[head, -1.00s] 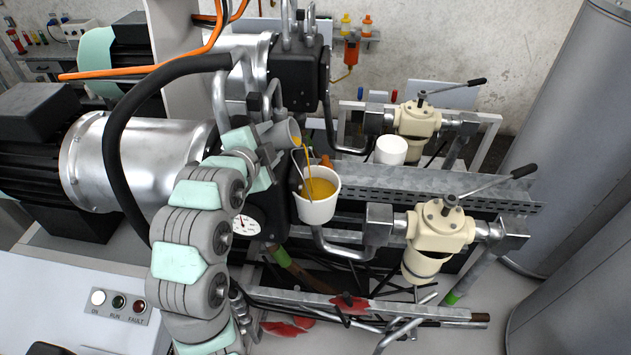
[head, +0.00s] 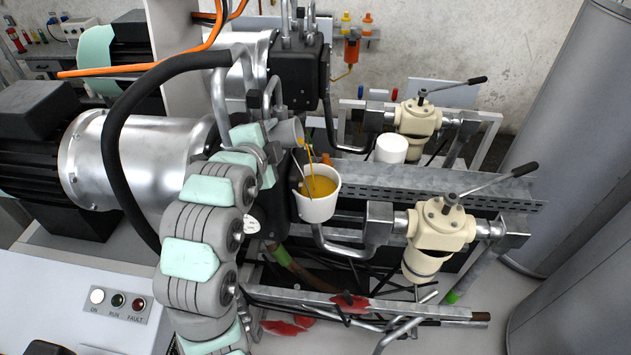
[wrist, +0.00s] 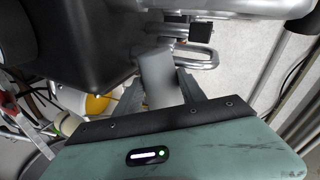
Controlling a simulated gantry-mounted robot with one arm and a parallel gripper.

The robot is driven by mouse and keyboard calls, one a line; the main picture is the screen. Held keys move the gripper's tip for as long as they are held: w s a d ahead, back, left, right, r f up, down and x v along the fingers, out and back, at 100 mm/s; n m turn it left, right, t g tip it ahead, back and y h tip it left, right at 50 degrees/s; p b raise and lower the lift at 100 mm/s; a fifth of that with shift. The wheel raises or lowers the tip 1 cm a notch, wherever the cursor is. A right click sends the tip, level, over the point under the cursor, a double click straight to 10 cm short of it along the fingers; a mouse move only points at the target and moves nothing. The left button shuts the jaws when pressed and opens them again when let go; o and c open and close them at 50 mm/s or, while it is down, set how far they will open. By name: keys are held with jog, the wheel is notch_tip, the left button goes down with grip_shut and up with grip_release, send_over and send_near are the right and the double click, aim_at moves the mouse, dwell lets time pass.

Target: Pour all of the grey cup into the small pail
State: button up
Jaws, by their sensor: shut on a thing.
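The grey cup (head: 291,132) is tipped with its mouth to the right, above the small pail. An orange-yellow stream runs from its lip into the pail. The small white pail (head: 319,208) stands upright with orange-yellow liquid inside and a thin handle at its left. My gripper (head: 270,135) is shut on the cup from the left; its fingertips are partly hidden in the head view. In the wrist view the cup (wrist: 159,80) sits between the two fingers. Part of the pail with yellow liquid (wrist: 98,104) shows at the left there. The inside of the cup is hidden.
Cream valves with long levers (head: 442,222) stand right of the pail. A white container (head: 391,149) is behind it. A perforated metal rail (head: 440,188) runs to the right. A black machine head (head: 297,70) and a black hose (head: 118,130) crowd the arm.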

jog(key=shift+d+r+m+b, duration=0.25)
jog(key=shift+d+m+b, duration=0.15)
jog(key=shift+d+b, duration=0.4)
jog(key=shift+s+f+m+y+b, duration=0.15)
jog(key=shift+m+y+b, duration=0.3)
jog(key=shift+b, duration=0.5)
